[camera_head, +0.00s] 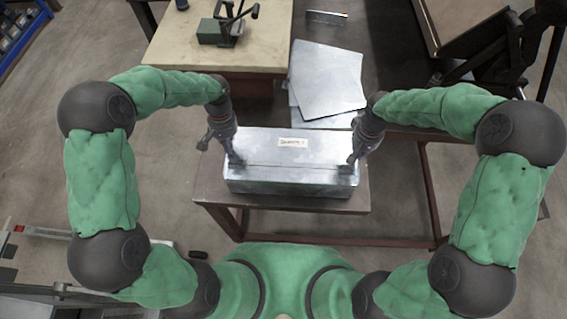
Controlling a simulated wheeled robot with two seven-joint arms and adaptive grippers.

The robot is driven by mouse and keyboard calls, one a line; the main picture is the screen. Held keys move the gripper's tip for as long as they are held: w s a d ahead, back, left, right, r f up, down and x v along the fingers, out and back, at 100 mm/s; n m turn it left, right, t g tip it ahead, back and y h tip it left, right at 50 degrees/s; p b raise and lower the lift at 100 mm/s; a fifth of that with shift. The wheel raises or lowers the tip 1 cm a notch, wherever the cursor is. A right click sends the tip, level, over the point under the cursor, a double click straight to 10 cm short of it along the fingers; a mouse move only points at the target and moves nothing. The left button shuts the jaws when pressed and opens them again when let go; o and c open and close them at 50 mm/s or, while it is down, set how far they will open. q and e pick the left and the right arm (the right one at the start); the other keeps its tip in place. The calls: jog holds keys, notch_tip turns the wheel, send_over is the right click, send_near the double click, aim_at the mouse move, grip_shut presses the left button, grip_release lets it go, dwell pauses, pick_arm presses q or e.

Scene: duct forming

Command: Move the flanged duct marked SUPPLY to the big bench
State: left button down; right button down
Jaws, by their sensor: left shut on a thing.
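The duct (292,180) is a long grey sheet-metal box with a small white label (292,142) on top; the lettering is too small to read surely. It lies across a small brown-topped table (230,206) in front of me; I cannot tell whether it rests there or hangs just above. My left gripper (236,161) is shut on the duct near its left end. My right gripper (350,165) is at the duct's right end, its fingers too small to judge. A larger bench with a cream top (272,38) stands at the back left.
Flat metal sheets (328,80) lie behind the duct. A green hand tool with a lever (222,30) stands on the cream-topped bench. Dark machinery (500,60) is at the back right. Open concrete floor (400,215) shows to the right.

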pick_arm(q)
jog(key=shift+f+b, duration=0.3)
jog(key=shift+f, duration=0.1)
pick_arm(e)
jog(key=shift+f, duration=0.4)
pick_arm(q)
jog(key=c, duration=1.8)
grip_release()
jog(key=shift+f, duration=0.15)
jog(key=shift+c, duration=0.2)
pick_arm(e)
jog(key=c, duration=1.8)
grip_release()
jog(key=shift+f, duration=0.15)
jog(key=shift+c, duration=0.2)
pick_arm(q)
jog(key=o, duration=0.4)
pick_arm(e)
jog(key=o, duration=0.4)
pick_arm(q)
jog(key=shift+o, duration=0.2)
pick_arm(e)
jog(key=shift+o, duration=0.2)
pick_arm(q)
notch_tip(320, 180, up, 12)
jog(key=w, duration=0.1)
jog(key=shift+w, duration=0.35)
pick_arm(e)
notch_tip(320, 180, up, 12)
